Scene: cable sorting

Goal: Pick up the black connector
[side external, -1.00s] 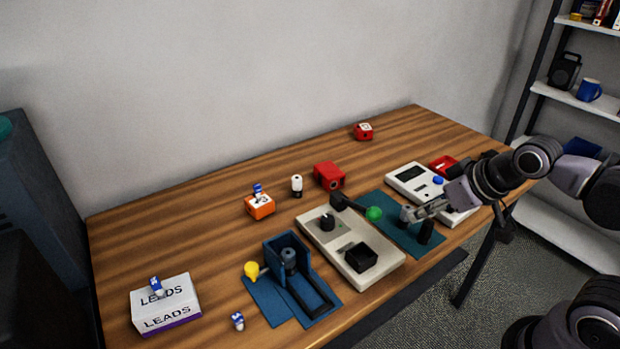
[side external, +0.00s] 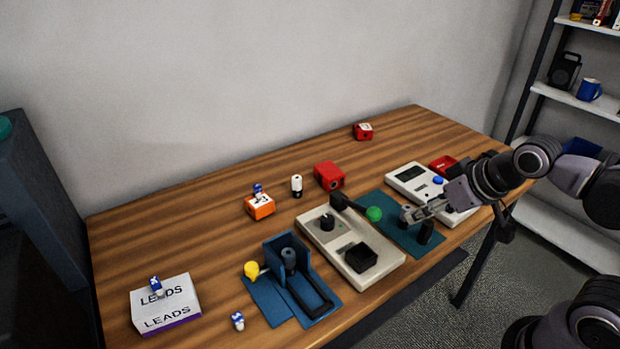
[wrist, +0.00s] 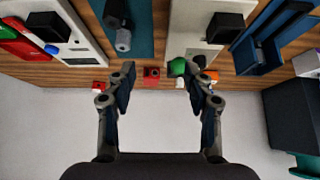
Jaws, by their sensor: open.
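A black upright cylinder (side external: 426,233), which looks like the black connector, stands on the right blue mat (side external: 390,212) near the table's front edge. A grey cylinder (side external: 405,214) stands close by on the same mat. In the wrist view a dark piece (wrist: 115,12) and a grey cylinder (wrist: 123,40) show on the blue mat (wrist: 140,25). My gripper (side external: 424,211) is just above and beside the black cylinder in the side view and partly overlaps the mat. In the wrist view my gripper (wrist: 158,72) is open, with nothing between its fingers.
A beige device (side external: 385,268) with a black box (side external: 361,257) stands left of the mat. A white device (side external: 405,180) stands behind. A green ball (side external: 374,214) is nearby.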

